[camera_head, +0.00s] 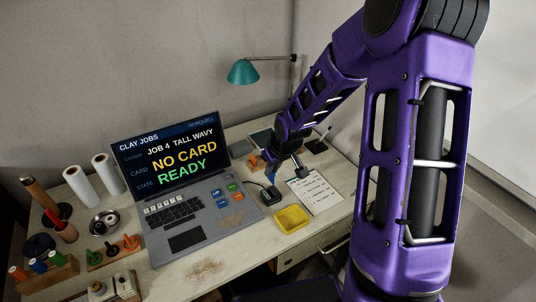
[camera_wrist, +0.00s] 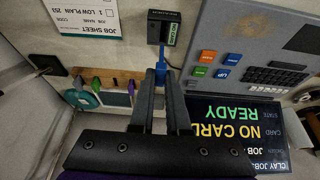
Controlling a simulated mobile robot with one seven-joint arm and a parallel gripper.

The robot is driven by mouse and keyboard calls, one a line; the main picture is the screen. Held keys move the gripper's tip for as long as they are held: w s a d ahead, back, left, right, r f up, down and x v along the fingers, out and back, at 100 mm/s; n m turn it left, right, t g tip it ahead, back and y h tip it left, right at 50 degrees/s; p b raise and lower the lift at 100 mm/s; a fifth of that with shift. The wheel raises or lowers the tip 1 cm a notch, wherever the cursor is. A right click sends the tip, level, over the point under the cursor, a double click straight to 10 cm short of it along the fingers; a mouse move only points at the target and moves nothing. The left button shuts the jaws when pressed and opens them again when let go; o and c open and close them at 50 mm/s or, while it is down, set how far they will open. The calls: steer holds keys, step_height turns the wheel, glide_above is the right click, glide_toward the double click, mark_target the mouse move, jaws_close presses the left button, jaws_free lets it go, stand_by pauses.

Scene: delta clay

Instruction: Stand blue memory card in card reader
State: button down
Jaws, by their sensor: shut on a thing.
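The blue memory card (camera_wrist: 161,72) is held at the tips of my gripper (camera_wrist: 160,92), whose fingers are closed on it in the wrist view. Whether the card touches the reader cannot be told. In the head view, the reader (camera_head: 268,193) sits on the desk between the laptop and the job sheet. My gripper (camera_head: 272,169) is just behind it, small and partly hidden by the arm.
The laptop (camera_head: 178,242) stands left of the reader; its screen reads NO CARD and READY. A yellow tray (camera_head: 291,219) lies in front, a job sheet (camera_head: 315,192) to the right. A tool rack (camera_wrist: 105,97) is beside my gripper. A teal lamp (camera_head: 243,72) stands behind.

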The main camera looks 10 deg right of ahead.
mark_target(272, 181)
steer(key=shift+s+f+b, duration=0.15)
steer(key=shift+f+b, duration=1.85)
steer(key=shift+f, duration=0.35)
steer(key=shift+f, duration=0.1)
steer(key=shift+f+b, duration=0.8)
steer(key=shift+f, duration=0.2)
steer(key=c, duration=0.5)
jaws_free()
steer(key=shift+r, duration=0.15)
steer(key=shift+r+p, duration=3.15)
steer(key=shift+r, duration=0.3)
